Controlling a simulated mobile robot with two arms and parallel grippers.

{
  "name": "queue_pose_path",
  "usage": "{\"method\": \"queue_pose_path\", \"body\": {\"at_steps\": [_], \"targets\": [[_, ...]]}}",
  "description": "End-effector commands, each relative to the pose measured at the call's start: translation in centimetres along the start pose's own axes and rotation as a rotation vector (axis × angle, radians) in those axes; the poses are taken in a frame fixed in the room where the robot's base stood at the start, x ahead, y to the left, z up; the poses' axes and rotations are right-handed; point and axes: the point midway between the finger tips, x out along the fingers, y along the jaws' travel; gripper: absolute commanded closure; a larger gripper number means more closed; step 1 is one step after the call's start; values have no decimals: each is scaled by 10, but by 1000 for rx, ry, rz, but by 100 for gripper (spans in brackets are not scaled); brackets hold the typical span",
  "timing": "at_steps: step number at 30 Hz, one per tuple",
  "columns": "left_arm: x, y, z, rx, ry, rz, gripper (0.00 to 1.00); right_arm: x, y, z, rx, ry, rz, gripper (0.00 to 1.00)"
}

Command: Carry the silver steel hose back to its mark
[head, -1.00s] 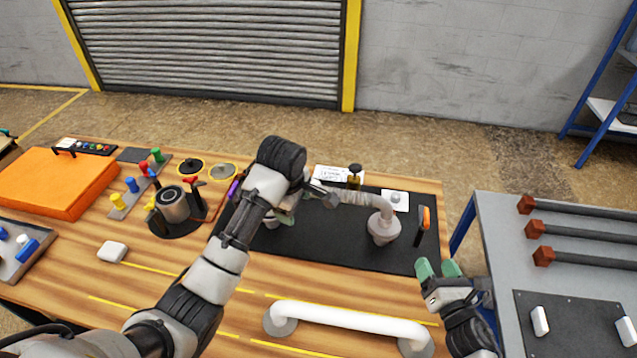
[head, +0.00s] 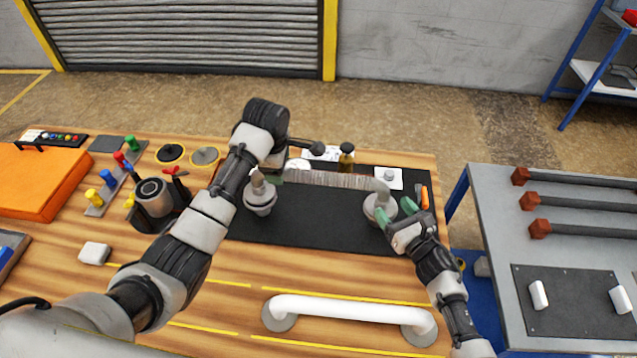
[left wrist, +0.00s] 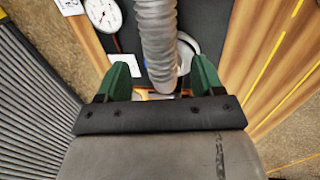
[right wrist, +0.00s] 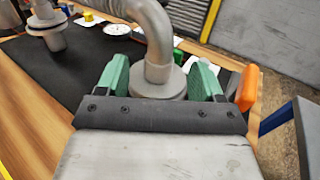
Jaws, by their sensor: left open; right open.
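The silver steel hose (head: 335,181) is a ribbed arch with a grey flanged end at each side. Its left end (head: 259,198) and right end (head: 379,209) stand on the black mat (head: 310,222). My left gripper (left wrist: 161,78) is open, with the ribbed hose (left wrist: 157,45) showing between its fingers; in the head view my arm mostly hides it. My right gripper (head: 397,211) is open at the hose's right end. In the right wrist view its fingers (right wrist: 160,80) lie either side of that flanged end (right wrist: 158,86); contact cannot be told.
A white pipe (head: 345,309) lies along the table front between yellow lines. An orange-handled tool (head: 425,197) is close right of my right gripper. A grey pot (head: 155,200) is at left. A grey bench (head: 490,240) stands right.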

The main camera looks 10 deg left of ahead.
Motion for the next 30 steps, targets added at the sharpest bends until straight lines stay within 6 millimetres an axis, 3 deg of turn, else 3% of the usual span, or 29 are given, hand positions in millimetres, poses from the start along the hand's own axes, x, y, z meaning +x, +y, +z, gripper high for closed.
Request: {"method": "queue_pose_path", "body": {"at_steps": [3, 9, 22, 23, 30], "targets": [[23, -1, 0, 0, 2, -4, 33, 24, 0, 1, 2, -2, 0, 33], [46, 0, 0, 0, 1, -1, 33, 47, 0, 0, 1, -1, 0, 33], [55, 0, 0, 0, 0, 0, 33, 54, 0, 0, 0, 0, 0, 33], [55, 0, 0, 0, 0, 0, 34, 54, 0, 0, 0, 0, 0, 34], [55, 0, 0, 0, 1, 0, 71, 54, 0, 0, 0, 0, 0, 71]]}}
